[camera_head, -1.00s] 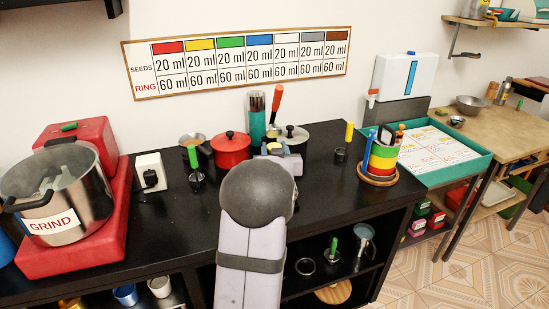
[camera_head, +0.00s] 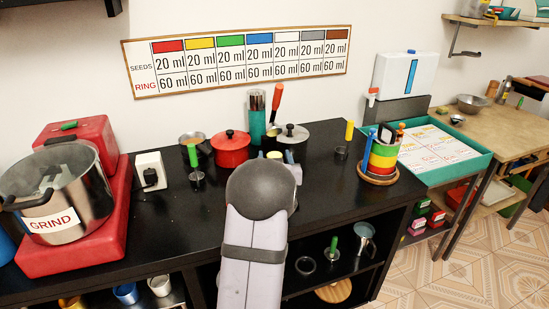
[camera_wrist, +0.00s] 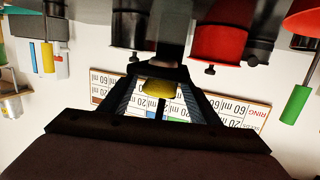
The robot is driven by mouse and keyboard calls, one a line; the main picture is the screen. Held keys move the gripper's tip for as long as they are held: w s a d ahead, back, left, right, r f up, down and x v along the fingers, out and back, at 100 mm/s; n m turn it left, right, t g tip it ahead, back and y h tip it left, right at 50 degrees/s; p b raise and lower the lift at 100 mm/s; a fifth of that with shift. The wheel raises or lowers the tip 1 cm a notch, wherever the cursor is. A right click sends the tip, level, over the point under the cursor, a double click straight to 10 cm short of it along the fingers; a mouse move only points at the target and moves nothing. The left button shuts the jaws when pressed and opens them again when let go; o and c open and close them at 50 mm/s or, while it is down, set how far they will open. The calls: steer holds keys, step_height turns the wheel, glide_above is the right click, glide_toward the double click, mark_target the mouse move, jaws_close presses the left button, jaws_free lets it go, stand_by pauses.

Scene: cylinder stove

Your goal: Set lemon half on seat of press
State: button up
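In the wrist view, which is upside down, my gripper (camera_wrist: 160,72) has its two dark fingers closing in on a yellow rounded piece, the lemon half (camera_wrist: 160,88). It appears held between the fingertips. A grey cylinder (camera_wrist: 173,32) stands just beyond the fingertips, and I cannot tell whether it is part of the press. In the head view my round grey arm joint hides most of the gripper and what is in front of it. A small pale yellow patch (camera_head: 274,154) shows just past the joint. I cannot pick out the press seat for certain.
On the black counter (camera_head: 325,185) stand a red pot (camera_head: 231,150), a grey lidded pot (camera_head: 292,136), a teal jar (camera_head: 257,122) and a green-handled tool (camera_head: 193,157). Bare counter lies right of my arm.

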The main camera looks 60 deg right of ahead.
steer(key=shift+r, duration=0.25)
steer(key=shift+s+a+f, duration=0.1)
steer(key=shift+s+a, duration=0.05)
steer(key=shift+a, duration=0.05)
steer(key=b+v, duration=0.1)
steer(key=v, duration=1)
steer(key=shift+a, duration=0.25)
